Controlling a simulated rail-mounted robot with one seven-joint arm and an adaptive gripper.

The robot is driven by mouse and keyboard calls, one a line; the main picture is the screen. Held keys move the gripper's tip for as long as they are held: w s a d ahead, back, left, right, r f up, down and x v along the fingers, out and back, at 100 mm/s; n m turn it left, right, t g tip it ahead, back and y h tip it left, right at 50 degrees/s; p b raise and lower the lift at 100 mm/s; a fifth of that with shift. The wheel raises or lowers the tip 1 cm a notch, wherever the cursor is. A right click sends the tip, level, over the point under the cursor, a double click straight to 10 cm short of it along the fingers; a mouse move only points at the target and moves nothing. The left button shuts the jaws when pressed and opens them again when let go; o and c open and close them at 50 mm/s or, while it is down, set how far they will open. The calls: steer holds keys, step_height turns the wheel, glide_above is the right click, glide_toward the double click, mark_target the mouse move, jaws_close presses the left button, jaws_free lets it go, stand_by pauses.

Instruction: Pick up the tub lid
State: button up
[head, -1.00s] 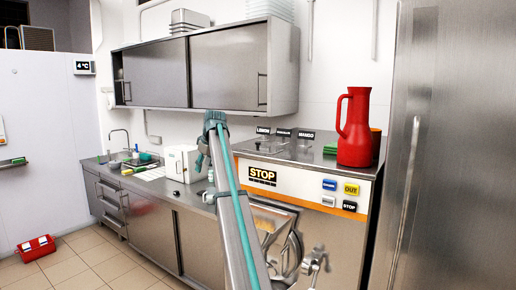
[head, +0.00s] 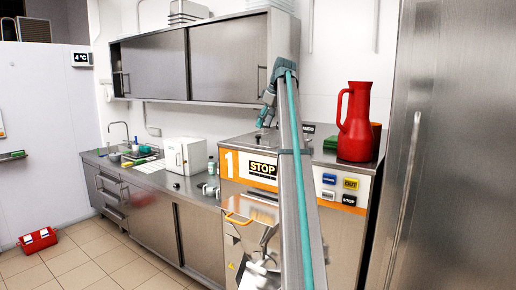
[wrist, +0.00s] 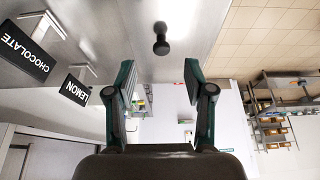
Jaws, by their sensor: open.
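I cannot clearly make out a tub lid in either view. My gripper (head: 262,118) is raised above the left part of the batch freezer's top (head: 240,143), in front of the wall cabinet. In the wrist view my gripper (wrist: 160,80) is open, its two teal-and-black fingers apart with nothing between them. A dark round knob (wrist: 160,38) stands on a metal surface beyond the fingertips. A small dark knob (head: 258,138) also shows on the freezer top in the head view. LEMON (wrist: 76,90) and CHOCOLATE (wrist: 27,50) labels appear upside down at left in the wrist view.
A red jug (head: 357,125) stands on the freezer top at right. The steel wall cabinet (head: 225,62) hangs close behind my gripper. A tall steel door (head: 445,150) is at far right. A white box (head: 185,155) and a bottle (head: 211,166) stand on the left counter.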

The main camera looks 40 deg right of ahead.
mark_target(261, 143)
steer(key=shift+x, duration=1.3)
steer(key=shift+w+a+f+p, duration=0.2)
steer(key=shift+f+p, duration=0.1)
steer(key=shift+p, duration=0.2)
steer(key=shift+p+x, duration=0.55)
steer(key=shift+x, duration=1)
steer(key=shift+c, duration=0.3)
jaws_close()
